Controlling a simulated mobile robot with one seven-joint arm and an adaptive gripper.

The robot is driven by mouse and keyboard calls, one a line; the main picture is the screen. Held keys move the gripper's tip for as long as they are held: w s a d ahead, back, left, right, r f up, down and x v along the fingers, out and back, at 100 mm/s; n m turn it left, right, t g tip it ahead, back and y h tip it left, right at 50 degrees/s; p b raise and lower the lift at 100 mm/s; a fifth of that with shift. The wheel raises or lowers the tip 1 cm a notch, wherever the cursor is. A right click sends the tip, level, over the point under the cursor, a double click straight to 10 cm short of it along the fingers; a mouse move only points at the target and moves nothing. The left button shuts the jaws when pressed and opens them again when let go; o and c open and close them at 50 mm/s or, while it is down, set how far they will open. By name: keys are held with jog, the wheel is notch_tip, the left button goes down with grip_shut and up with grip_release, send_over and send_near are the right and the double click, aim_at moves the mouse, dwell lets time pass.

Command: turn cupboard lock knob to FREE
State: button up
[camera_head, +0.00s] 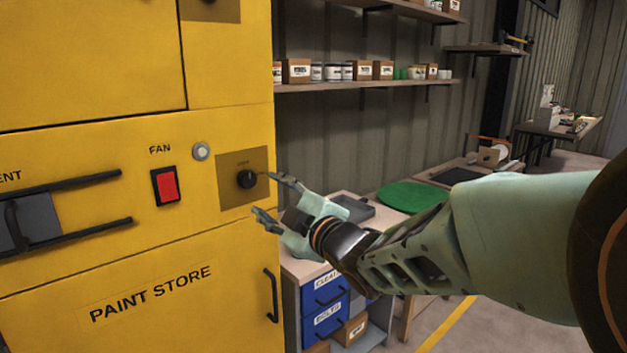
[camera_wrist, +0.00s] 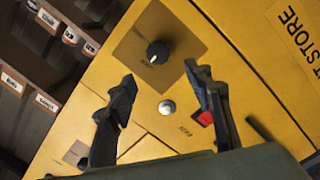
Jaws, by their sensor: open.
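The cupboard lock knob (camera_head: 246,179) is a small black round knob on a brownish square plate (camera_head: 232,197) on the yellow cupboard (camera_head: 190,243). In the wrist view the knob (camera_wrist: 158,52) shows with a light pointer mark and faint lettering on its plate, too small to read. My gripper (camera_head: 265,197) is open and empty, just right of the knob in the head view. In the wrist view its two fingers (camera_wrist: 158,88) are spread, with the knob beyond their tips and roughly between them. They appear apart from the knob.
Left of the knob are a round silver button (camera_head: 201,151) and a red FAN switch (camera_head: 166,186). A black door handle (camera_head: 271,295) is below. A workbench (camera_head: 344,201) stands right of the cupboard, under a shelf (camera_head: 365,85) of boxes and tins.

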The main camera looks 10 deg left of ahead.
aim_at(249, 180)
jog(key=x, duration=1)
jog(key=shift+d, duration=0.15)
jog(key=shift+p, duration=0.3)
jog(key=c, duration=1.2)
